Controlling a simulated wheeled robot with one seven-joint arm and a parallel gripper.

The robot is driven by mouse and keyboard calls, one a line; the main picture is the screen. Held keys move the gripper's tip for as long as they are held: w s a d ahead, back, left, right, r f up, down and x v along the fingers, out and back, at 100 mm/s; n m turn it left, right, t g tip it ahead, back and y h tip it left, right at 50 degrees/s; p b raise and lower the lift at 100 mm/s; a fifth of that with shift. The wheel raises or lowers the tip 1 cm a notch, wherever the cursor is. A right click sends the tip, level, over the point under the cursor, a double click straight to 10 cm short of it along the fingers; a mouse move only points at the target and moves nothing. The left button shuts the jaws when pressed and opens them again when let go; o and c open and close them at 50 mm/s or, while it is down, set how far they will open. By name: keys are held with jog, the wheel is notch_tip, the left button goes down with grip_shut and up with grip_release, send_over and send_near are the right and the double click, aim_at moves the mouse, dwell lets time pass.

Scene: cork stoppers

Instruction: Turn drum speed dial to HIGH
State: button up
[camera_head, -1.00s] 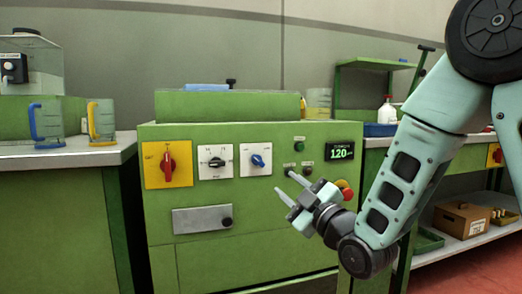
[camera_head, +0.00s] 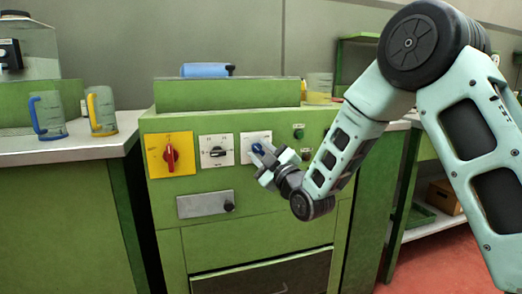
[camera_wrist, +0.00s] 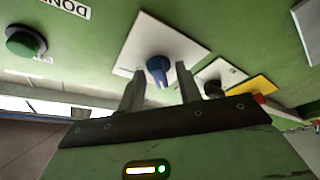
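A blue dial (camera_head: 257,149) sits on a white square plate (camera_head: 247,137) on the front of the green machine (camera_head: 290,225). The dial labels are too small to read. My gripper (camera_head: 258,161) is at this dial and covers part of its plate. In the wrist view, the blue dial (camera_wrist: 157,70) shows between and just beyond the two fingers of my gripper (camera_wrist: 159,82), which are apart with gaps on both sides. I cannot tell whether the fingertips reach around it. A black dial (camera_head: 217,152) on another white plate is to the left.
A red switch (camera_head: 171,156) on a yellow plate is at the panel's left. A green button (camera_head: 298,133) is right of the blue dial. A metal plate with a black knob (camera_head: 229,206) is below. Jugs (camera_head: 102,110) stand on the left counter.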

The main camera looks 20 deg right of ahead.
jog(key=c, duration=0.7)
